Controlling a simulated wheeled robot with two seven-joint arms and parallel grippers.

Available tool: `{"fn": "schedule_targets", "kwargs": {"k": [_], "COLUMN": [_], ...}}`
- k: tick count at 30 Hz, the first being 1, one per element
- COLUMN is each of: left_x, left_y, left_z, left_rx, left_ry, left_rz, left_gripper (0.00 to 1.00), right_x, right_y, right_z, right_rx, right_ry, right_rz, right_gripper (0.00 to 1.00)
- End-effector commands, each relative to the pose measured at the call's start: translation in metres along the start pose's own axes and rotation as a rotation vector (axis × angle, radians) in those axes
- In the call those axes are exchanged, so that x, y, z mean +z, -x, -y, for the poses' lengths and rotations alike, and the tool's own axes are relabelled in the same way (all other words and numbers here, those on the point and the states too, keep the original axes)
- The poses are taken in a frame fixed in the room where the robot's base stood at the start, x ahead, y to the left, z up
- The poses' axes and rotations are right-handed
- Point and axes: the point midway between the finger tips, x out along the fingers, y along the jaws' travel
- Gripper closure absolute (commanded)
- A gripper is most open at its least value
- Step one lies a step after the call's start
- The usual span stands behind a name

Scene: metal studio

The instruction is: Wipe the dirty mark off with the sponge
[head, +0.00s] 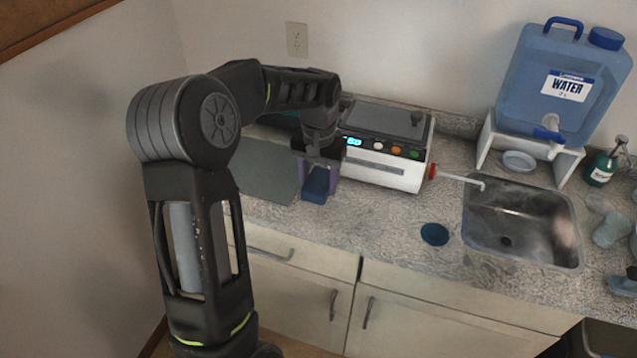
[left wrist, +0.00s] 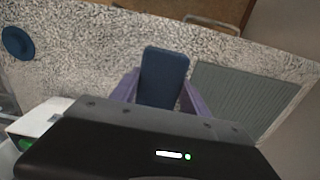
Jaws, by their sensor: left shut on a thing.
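My left gripper (head: 318,172), with purple fingers, is shut on a dark blue block, the sponge (head: 316,187), above the counter near its front edge. In the left wrist view the sponge (left wrist: 163,78) stands out between the two purple fingers. A round dark blue patch (head: 434,234) lies on the counter to the right of the gripper, left of the sink. It also shows at the upper left of the left wrist view (left wrist: 17,43). I cannot tell whether it is the dirty mark or a flat dish. My right gripper is not in view.
A grey ribbed mat (head: 262,172) lies left of the gripper. A white machine (head: 385,150) with coloured buttons stands behind it. A sink (head: 520,225), a blue water container (head: 565,80) on a white stand and a green bottle (head: 603,166) are at the right. Counter left of the patch is clear.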

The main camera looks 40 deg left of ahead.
Motion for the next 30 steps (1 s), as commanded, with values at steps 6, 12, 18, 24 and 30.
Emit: {"fn": "schedule_targets", "kwargs": {"k": [6, 12, 18, 24, 30], "left_x": [0.000, 0.000, 0.000, 0.000, 0.000], "left_y": [0.021, 0.024, 0.023, 0.023, 0.022], "left_z": [-0.001, -0.001, -0.001, -0.001, -0.002], "left_rx": [0.000, 0.001, 0.001, 0.001, 0.001], "left_ry": [-0.001, -0.001, -0.001, -0.001, 0.000], "left_rz": [-0.001, 0.000, 0.000, -0.001, -0.001], "left_gripper": [0.91, 0.91, 0.91, 0.91, 0.91], "right_x": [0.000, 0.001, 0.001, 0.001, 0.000], "right_y": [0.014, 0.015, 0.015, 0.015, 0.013], "right_z": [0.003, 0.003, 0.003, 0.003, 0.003], "right_rx": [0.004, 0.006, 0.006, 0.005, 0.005], "right_ry": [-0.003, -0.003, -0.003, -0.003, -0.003], "right_rz": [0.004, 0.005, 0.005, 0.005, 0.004], "right_gripper": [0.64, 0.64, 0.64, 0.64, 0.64]}}
